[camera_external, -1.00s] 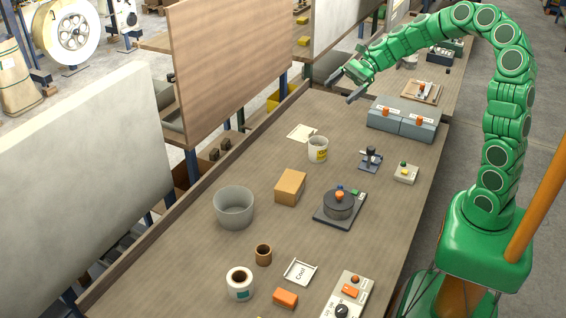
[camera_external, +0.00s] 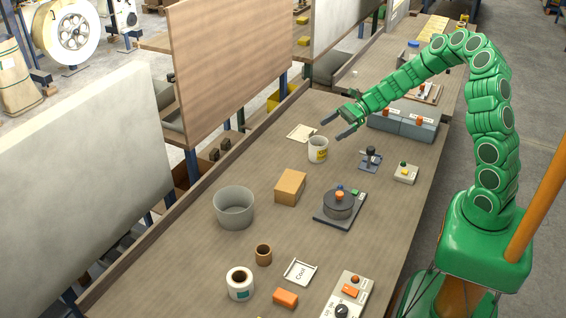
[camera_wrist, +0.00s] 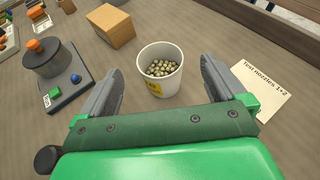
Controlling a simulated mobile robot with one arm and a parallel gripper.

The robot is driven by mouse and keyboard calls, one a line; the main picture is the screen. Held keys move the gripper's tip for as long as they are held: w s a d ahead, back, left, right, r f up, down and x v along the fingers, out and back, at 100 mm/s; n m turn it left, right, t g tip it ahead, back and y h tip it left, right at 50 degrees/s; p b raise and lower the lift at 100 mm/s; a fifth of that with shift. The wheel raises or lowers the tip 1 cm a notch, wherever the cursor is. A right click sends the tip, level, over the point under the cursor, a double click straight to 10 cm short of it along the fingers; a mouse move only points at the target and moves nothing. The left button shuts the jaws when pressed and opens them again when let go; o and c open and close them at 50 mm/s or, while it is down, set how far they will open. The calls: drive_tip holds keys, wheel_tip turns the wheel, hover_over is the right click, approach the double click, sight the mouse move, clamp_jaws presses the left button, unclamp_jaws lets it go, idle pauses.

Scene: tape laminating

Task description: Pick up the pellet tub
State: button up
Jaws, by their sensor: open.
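The pellet tub (camera_external: 317,151) is a small white tub with a yellow label, upright on the bench. In the wrist view the tub (camera_wrist: 157,86) is open at the top and holds pale pellets. My gripper (camera_external: 332,131) is open and empty, just above and behind the tub in the external view. In the wrist view the tub stands ahead of my gripper (camera_wrist: 160,82), roughly between the two spread fingers. I see no contact between the fingers and the tub.
A paper card (camera_wrist: 262,92) lies right of the tub in the wrist view. A cardboard box (camera_external: 290,187), a round dark device on a plate (camera_external: 329,214), a small joystick (camera_external: 371,158) and a grey bucket (camera_external: 234,210) stand around.

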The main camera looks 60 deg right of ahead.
approach(311, 156)
drive_tip(key=shift+w+d+f+x, duration=0.1)
drive_tip(key=shift+d+f+x, duration=0.05)
drive_tip(key=shift+x, duration=1.75)
drive_tip(key=shift+w+d+f+x, duration=0.1)
drive_tip(key=shift+x, duration=1.75)
drive_tip(key=c, duration=1.1)
